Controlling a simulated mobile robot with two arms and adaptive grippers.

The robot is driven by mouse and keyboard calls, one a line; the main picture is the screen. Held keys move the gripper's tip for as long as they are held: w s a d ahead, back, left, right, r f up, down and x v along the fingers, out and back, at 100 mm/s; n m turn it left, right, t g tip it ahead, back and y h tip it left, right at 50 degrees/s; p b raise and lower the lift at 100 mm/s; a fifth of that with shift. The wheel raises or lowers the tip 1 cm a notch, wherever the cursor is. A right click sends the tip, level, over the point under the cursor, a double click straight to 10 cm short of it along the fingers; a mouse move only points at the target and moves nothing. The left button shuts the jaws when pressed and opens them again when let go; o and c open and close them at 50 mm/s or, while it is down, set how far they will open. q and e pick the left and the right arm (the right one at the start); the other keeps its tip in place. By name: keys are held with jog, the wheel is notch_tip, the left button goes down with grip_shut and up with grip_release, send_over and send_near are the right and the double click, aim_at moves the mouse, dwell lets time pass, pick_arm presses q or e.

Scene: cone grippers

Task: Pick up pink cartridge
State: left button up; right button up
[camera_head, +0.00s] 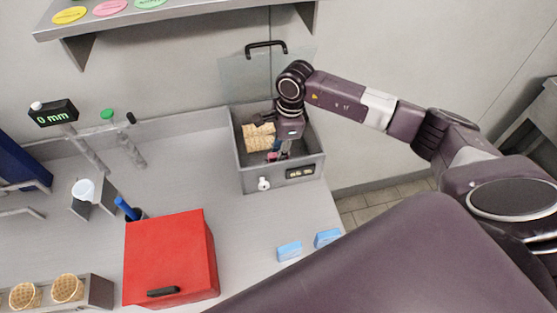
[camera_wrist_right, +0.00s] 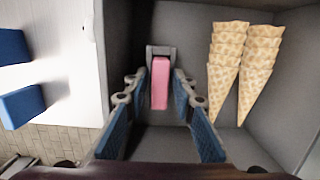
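The pink cartridge (camera_wrist_right: 160,84) stands in a small grey holder (camera_wrist_right: 160,50) inside a grey box, in the middle of the right wrist view. In the head view only a little pink (camera_head: 272,156) shows under my right gripper (camera_head: 279,154). My right gripper (camera_wrist_right: 159,92) is open and reaches down into the box. Its blue-padded fingers are on either side of the cartridge, with a gap on both sides. My left gripper is not in view.
The grey box (camera_head: 240,165) has its clear lid raised. A red box (camera_head: 170,250) and light-blue blocks (camera_head: 289,251) are on the counter. A shelf (camera_head: 180,16) hangs above.

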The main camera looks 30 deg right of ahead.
grip_shut()
jog(key=shift+r, duration=0.15)
